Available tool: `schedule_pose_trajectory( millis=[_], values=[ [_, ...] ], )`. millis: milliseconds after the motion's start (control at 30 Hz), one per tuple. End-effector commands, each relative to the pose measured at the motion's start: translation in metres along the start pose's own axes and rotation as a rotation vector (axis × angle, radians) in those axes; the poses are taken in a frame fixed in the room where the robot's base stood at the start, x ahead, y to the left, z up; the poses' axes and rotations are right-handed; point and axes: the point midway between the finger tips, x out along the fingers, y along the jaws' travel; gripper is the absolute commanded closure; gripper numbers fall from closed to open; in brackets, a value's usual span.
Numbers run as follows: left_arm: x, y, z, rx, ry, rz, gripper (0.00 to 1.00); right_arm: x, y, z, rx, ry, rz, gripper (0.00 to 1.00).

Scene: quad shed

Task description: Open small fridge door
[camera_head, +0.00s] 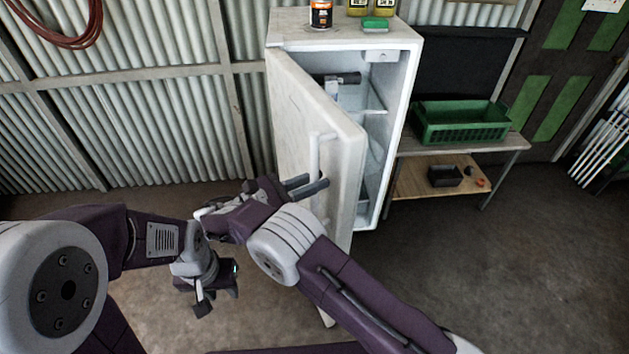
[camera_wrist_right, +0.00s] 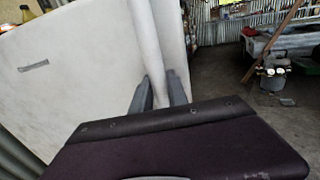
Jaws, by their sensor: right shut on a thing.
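The small white fridge (camera_head: 402,110) stands against the corrugated wall. Its door (camera_head: 300,110) is swung partly open, and the shelves inside show. A white vertical bar handle (camera_head: 316,155) is on the door's outer face, and it also shows in the right wrist view (camera_wrist_right: 147,40). My right gripper (camera_head: 308,187) is at the lower part of the handle, shut on it, with one finger on each side in the right wrist view (camera_wrist_right: 160,92). My left gripper (camera_head: 217,292) hangs low to the left, apart from the door, and its finger gap is unclear.
A can (camera_head: 321,14), bottles and a green item (camera_head: 375,25) stand on the fridge top. To the right, a low bench (camera_head: 512,146) holds a green crate (camera_head: 462,137). The floor (camera_head: 480,270) in front of the bench is clear. My two arms are close together left of the door.

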Motion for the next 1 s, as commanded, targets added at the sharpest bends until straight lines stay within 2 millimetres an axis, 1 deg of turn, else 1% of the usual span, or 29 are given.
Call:
schedule_pose_trajectory(
  millis=[100,133,200,467,567,667,767,800,1000],
  values=[
    [-0.001,0.000,0.000,0.000,0.000,0.000,0.64,0.000,0.001,0.003,0.003,-0.003,0.001,1.00],
    [-0.001,0.000,0.000,0.000,0.000,0.000,0.64,0.000,0.001,0.003,0.004,-0.003,0.001,0.75],
    [-0.001,0.000,0.000,0.000,0.000,0.000,0.64,0.000,0.001,0.003,0.003,-0.002,0.001,0.59],
    [0.000,0.000,0.000,0.000,0.000,0.000,0.64,0.000,0.000,0.002,0.002,-0.001,0.001,0.59],
    [0.000,0.000,0.000,0.000,0.000,0.000,0.64,0.000,0.000,0.005,0.004,-0.001,0.001,0.59],
    [0.002,0.000,0.000,0.000,0.000,0.000,0.64,0.000,0.001,0.018,0.006,0.000,0.002,0.59],
    [0.003,0.000,0.000,0.000,0.000,0.000,0.64,0.000,0.000,0.040,0.008,0.000,0.001,0.59],
    [0.004,0.000,0.000,0.000,0.000,0.000,0.64,0.001,-0.002,0.046,0.005,-0.001,0.000,0.59],
    [0.008,0.000,0.001,0.000,0.000,0.000,0.64,0.015,-0.026,0.061,0.004,-0.002,0.000,0.59]
  ],
)
